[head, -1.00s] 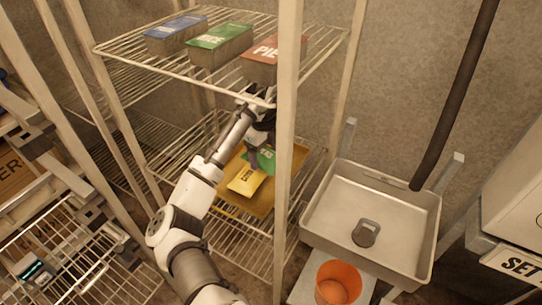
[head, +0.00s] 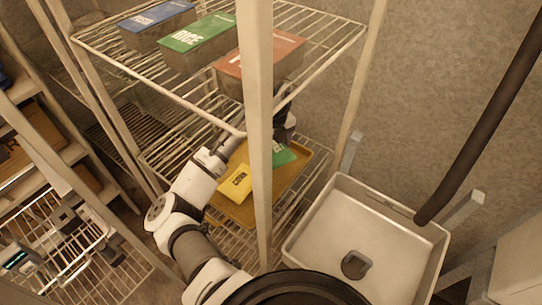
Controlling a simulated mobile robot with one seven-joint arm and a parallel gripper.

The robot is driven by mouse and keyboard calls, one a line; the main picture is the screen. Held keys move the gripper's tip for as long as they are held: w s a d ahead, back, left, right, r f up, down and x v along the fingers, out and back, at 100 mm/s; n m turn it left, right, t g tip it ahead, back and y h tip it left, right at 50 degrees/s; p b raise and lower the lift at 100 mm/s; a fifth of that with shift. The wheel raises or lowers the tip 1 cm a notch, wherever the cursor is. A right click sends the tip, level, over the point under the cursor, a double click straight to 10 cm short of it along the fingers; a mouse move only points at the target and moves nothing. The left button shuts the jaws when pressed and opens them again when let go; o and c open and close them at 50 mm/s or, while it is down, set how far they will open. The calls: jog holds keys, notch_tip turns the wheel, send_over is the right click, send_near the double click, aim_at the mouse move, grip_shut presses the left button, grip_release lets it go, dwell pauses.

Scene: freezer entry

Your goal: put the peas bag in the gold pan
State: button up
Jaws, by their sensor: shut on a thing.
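The gold pan (head: 267,194) lies on the lower wire shelf. The yellow corn bag (head: 236,183) lies in its front left part. The green peas bag (head: 284,155) shows over the pan's far part, its left side hidden by the rack post. I cannot tell whether it touches the pan floor. My gripper (head: 283,136) is just above the green bag, partly hidden behind the post, and is shut on it. The fingertips are not clear.
A rack post (head: 259,120) stands in front of my gripper. The upper wire shelf (head: 180,80) is above my arm, with blue (head: 157,17), green (head: 197,33) and red (head: 262,57) boxes. A metal sink (head: 320,225) stands right of the rack.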

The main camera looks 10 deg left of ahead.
jog(key=shift+f+p, duration=0.4)
jog(key=shift+f, duration=2.2)
jog(key=o, duration=0.9)
notch_tip(320, 180, up, 12)
jog(key=b, duration=0.2)
jog(key=shift+r+b, duration=0.15)
jog(key=shift+b, duration=0.15)
